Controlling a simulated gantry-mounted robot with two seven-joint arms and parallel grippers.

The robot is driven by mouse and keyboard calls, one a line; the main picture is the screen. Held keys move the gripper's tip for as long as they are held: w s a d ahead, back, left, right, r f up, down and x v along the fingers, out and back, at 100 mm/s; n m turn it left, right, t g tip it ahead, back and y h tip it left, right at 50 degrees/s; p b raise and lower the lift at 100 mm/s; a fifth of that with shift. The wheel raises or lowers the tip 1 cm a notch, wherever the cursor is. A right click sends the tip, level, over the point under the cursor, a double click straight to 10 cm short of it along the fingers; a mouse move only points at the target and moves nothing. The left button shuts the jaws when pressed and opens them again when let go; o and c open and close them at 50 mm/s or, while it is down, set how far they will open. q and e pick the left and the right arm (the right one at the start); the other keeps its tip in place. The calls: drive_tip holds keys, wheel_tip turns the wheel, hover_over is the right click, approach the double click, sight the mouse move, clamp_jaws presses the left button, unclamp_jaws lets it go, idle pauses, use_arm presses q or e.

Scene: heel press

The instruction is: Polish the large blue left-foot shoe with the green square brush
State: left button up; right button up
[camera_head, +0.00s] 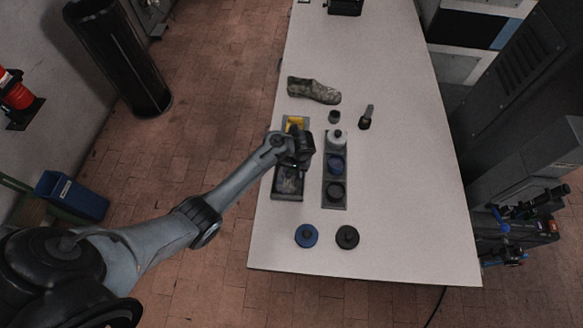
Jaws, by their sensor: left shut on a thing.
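My left gripper (303,157) is over the right side of a dark tray (288,197), in front of the yellow piece at its far end. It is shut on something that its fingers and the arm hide. No green square brush can be made out. One shoe (314,91) lies on its side or sole toward the back of the table, toe to the right. It looks mottled grey-brown, not blue, and which foot it fits is unclear. The gripper is apart from it. My right gripper is not in view.
A grey rack (328,203) holds white, blue and black jars close right of the gripper. A blue lid (306,236) and black lid (347,237) lie in front. A small dark cup (334,117) and handled tool (366,118) stand behind. The table's (410,190) right side is clear.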

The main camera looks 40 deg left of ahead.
use_arm(q)
drive_tip(key=shift+f, duration=0.45)
drive_tip(key=shift+d, duration=0.15)
drive_tip(key=shift+w+d, duration=0.4)
drive_tip(key=shift+d, duration=0.15)
drive_tip(key=shift+a, duration=0.1)
drive_tip(key=shift+s+a+r, duration=0.1)
drive_tip(key=shift+s+a, duration=0.25)
drive_tip(key=shift+a, duration=0.1)
drive_tip(key=shift+s+a+f, duration=0.2)
drive_tip(key=shift+s+a, duration=0.35)
drive_tip(key=shift+a, duration=0.25)
drive_tip(key=shift+w+d, duration=0.1)
idle(1.1)
